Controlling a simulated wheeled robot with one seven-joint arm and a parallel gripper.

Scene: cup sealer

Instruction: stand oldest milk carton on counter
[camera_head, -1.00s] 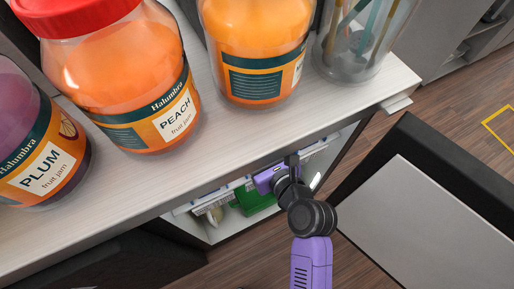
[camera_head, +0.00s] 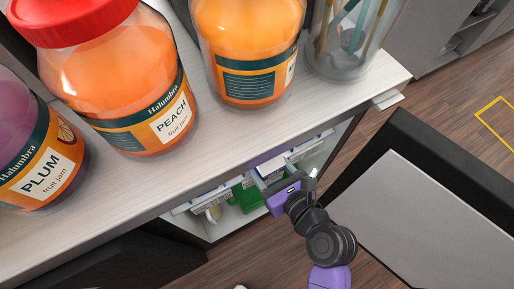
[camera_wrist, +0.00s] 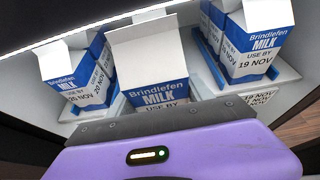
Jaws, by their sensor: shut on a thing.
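Milk cartons, white with blue panels and gabled tops, stand in a compartment under the counter (camera_head: 225,150). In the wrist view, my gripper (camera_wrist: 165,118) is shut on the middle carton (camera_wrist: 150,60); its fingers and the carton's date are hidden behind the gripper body. A left carton (camera_wrist: 75,78) has a date that looks like 20 NOV. A right carton (camera_wrist: 256,45) reads 19 NOV. In the head view my gripper (camera_head: 284,192) is at the compartment's opening, below the counter edge, with part of the held carton (camera_head: 269,174) showing.
Large jam jars, plum (camera_head: 40,165), peach (camera_head: 120,80) and an orange one (camera_head: 245,45), stand on the counter with a glass utensil jar (camera_head: 350,40). The counter's front strip is bare. A grey-topped black block (camera_head: 430,210) is at right.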

